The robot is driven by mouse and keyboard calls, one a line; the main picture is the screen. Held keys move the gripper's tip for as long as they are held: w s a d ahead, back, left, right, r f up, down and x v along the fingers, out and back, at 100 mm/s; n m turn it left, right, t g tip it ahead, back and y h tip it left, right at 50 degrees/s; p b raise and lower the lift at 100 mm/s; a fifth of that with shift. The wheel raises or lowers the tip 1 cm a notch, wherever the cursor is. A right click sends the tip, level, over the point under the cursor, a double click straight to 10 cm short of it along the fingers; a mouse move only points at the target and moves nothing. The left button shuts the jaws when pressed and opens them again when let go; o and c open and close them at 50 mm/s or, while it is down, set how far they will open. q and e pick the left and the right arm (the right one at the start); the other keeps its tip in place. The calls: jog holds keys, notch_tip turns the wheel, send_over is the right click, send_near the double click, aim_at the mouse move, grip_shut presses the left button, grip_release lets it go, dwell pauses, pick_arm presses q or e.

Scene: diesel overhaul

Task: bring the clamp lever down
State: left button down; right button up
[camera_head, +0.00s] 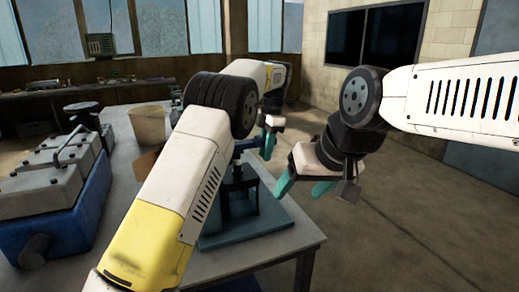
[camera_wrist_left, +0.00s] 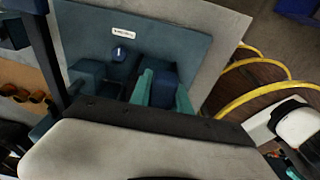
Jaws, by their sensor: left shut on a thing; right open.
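The clamp (camera_head: 238,190) is a dark upright fixture on a blue-grey base plate (camera_head: 285,215) at the table's right corner. Its blue lever (camera_head: 247,143) stands out at the top towards my left gripper (camera_head: 268,146). In the left wrist view, the teal fingers of my left gripper (camera_wrist_left: 163,95) are shut on the blue end of the lever (camera_wrist_left: 163,86), above the base plate (camera_wrist_left: 190,45). My left arm hides part of the clamp in the head view. My right gripper (camera_head: 304,186) is open and empty, to the right of the clamp and beyond the table edge.
A blue engine block with grey covers (camera_head: 55,195) stands on the table (camera_head: 125,255) at left. A beige bucket (camera_head: 149,124) is behind it. Yellow hoops (camera_wrist_left: 255,80) show beside the table in the wrist view. The floor (camera_head: 405,220) at right is clear.

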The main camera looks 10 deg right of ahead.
pick_arm(q)
jog(key=shift+f, duration=0.25)
jog(key=c, duration=1.2)
grip_release()
jog(key=shift+r, duration=0.2)
jog(key=r, duration=0.4)
jog(key=d+r, duration=0.1)
jog(key=r, duration=0.1)
jog(key=shift+w+r, duration=0.1)
jog(key=shift+w, duration=0.2)
jog(key=shift+s+r, duration=0.15)
jog(key=shift+r, duration=0.4)
